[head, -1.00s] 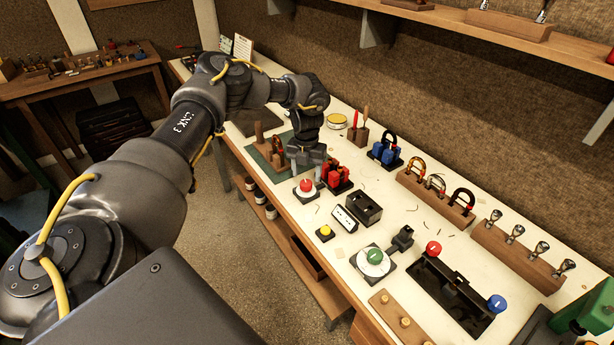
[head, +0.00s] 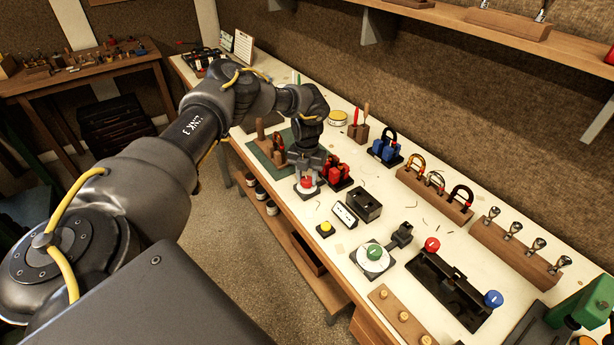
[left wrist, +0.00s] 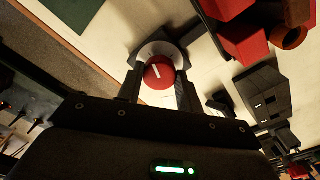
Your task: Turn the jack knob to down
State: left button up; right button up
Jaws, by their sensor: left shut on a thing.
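The jack knob is a round red knob (head: 306,182) on a small base near the front edge of the bench. My left gripper (head: 307,177) has come down over it from above and is shut on it. In the left wrist view the red knob (left wrist: 160,75) sits between the two fingers, with a finger on each side. A short white line on its top runs nearly up and down in that picture, tilted slightly. A pale round plate (left wrist: 159,49) shows around it. The fingers partly hide the knob in the head view. My right gripper is not in view.
A red clamp-like fixture (head: 337,170) stands close to the right of the knob. A white marked block (head: 344,215), a black box (head: 365,205) and a yellow button (head: 325,229) lie nearer. A green knob (head: 374,253) on a pale disc is farther right. A green mat (head: 262,158) lies left.

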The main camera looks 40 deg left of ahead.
pick_arm(q)
jog(key=n+p, duration=0.1)
jog(key=n, duration=0.4)
jog(key=shift+n, duration=0.4)
jog(key=n+p, duration=0.2)
jog(key=n, duration=0.3)
jog(key=shift+a+r, duration=0.1)
jog(key=n+p, duration=0.2)
jog(key=n, duration=0.3)
jog(key=shift+n, duration=0.4)
jog(key=n+p, duration=0.2)
jog(key=n, duration=0.3)
jog(key=shift+s, duration=0.1)
jog(key=shift+n, duration=0.3)
jog(key=o, duration=1)
